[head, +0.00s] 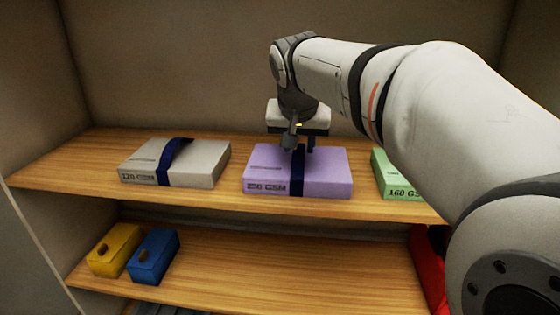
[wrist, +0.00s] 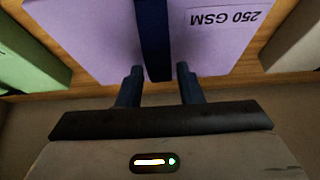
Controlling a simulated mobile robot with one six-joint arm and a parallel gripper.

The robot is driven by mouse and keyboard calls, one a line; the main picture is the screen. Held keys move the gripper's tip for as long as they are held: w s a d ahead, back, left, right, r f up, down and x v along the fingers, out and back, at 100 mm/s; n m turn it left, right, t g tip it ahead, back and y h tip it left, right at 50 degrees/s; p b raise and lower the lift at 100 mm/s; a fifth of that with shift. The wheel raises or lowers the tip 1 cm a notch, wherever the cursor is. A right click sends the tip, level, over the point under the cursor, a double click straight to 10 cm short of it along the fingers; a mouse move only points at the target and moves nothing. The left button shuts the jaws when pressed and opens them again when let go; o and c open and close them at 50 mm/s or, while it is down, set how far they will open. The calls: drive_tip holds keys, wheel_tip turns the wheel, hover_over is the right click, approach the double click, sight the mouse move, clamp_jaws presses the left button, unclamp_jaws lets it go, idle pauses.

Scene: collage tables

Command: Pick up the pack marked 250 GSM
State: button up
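The purple pack (head: 325,172) lies flat on the upper shelf, with a dark blue strap (head: 297,176) across its middle. In the wrist view the purple pack (wrist: 95,38) carries the print 250 GSM, upside down. My gripper (head: 299,146) points down over the rear part of this pack. In the wrist view my gripper (wrist: 160,70) has its two fingers apart, one on each side of the strap (wrist: 153,35). Whether the fingers touch the strap is hard to tell.
A grey pack marked 120 (head: 195,165) lies to the left, and a green pack marked 160 GS (head: 390,182) lies to the right, partly behind my arm. The lower shelf holds a yellow box (head: 112,258), a blue box (head: 152,265) and a red object (head: 428,265).

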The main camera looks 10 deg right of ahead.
clamp_jaws()
drive_tip(key=shift+r, duration=0.1)
idle(0.9)
